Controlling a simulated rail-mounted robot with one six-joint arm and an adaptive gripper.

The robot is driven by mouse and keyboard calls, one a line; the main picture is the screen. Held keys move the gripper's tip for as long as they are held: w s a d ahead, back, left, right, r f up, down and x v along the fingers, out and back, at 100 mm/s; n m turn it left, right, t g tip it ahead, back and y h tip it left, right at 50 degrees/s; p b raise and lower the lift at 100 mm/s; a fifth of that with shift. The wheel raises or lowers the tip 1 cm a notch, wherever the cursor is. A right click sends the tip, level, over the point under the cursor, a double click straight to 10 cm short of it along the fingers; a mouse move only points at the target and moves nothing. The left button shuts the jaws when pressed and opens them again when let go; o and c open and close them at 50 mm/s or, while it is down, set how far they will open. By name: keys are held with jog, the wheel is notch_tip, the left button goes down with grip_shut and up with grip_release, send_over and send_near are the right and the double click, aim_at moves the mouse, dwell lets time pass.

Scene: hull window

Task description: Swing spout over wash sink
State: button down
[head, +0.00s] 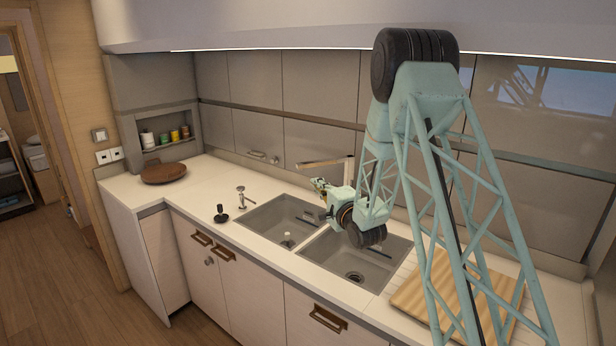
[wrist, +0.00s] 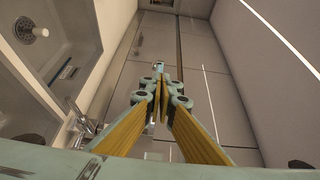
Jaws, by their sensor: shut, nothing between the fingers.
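In the head view the spout (head: 322,162) is a pale, slim horizontal bar on a post behind the two sinks. It points left, along the back of the left sink (head: 258,222); its exact position over the basin is hard to tell. The right sink (head: 384,270) lies below my arm. Which one is the wash sink is not marked. My gripper (head: 320,185) is near the spout, in front of it in the picture; contact cannot be judged. In the wrist view my gripper (wrist: 159,68) has its fingers together and empty. A metallic fitting (wrist: 85,125), perhaps the tap, shows lower left.
A striped wooden board (head: 430,290) lies right of the sinks. A small dispenser (head: 241,196) and a black stopper-like item (head: 221,213) stand to the left. Wall panels (head: 310,85) rise close behind.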

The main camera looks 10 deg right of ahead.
aim_at(300, 167)
jog(key=shift+p+x, duration=0.4)
jog(key=shift+x, duration=6.55)
